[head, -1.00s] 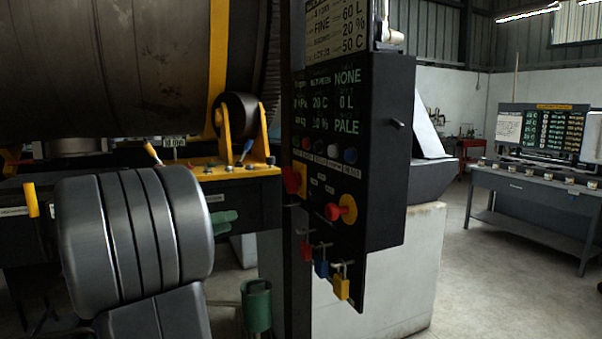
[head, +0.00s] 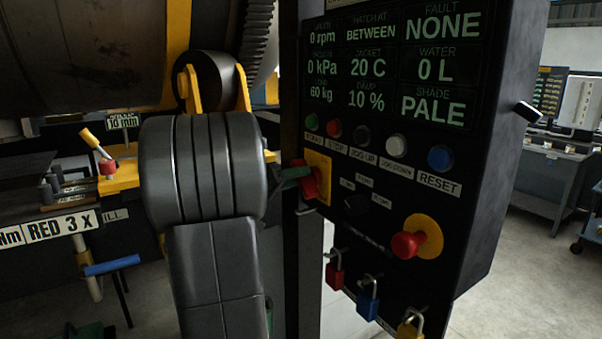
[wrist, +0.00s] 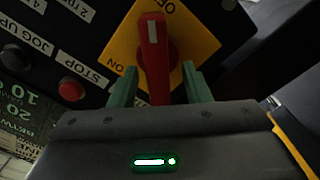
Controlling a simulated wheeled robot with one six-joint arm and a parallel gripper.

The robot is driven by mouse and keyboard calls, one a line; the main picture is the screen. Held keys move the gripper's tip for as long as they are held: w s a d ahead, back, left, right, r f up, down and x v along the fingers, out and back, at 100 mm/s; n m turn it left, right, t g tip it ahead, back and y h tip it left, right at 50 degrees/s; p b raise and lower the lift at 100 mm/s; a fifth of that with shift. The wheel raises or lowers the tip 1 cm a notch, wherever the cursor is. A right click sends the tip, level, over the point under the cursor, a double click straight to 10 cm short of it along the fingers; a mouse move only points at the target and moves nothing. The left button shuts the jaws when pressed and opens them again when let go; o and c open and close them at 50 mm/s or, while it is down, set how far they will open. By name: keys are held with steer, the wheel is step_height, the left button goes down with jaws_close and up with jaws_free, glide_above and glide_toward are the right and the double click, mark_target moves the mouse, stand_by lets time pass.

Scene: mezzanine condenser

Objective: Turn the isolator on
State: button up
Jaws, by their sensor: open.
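The isolator is a red handle (wrist: 152,45) on a yellow plate (wrist: 118,35) on the black control panel. In the wrist view the handle's white mark lies at the end near OFF; ON is printed at the plate's lower left. My gripper (wrist: 158,72) is open, with one green finger on each side of the handle's lower part and gaps visible between. Whether a finger touches it I cannot tell. In the head view my gripper (head: 293,176) reaches the red handle (head: 312,184) from the left, and the yellow plate (head: 318,163) shows behind it.
Below are a red emergency stop (head: 407,245) and hanging red (head: 335,274), blue (head: 368,300) and yellow (head: 409,328) padlocks. A large drum (head: 80,50) stands at the left.

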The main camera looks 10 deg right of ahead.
steer(key=shift+x, duration=0.9)
steer(key=shift+s, duration=0.1)
jaws_close()
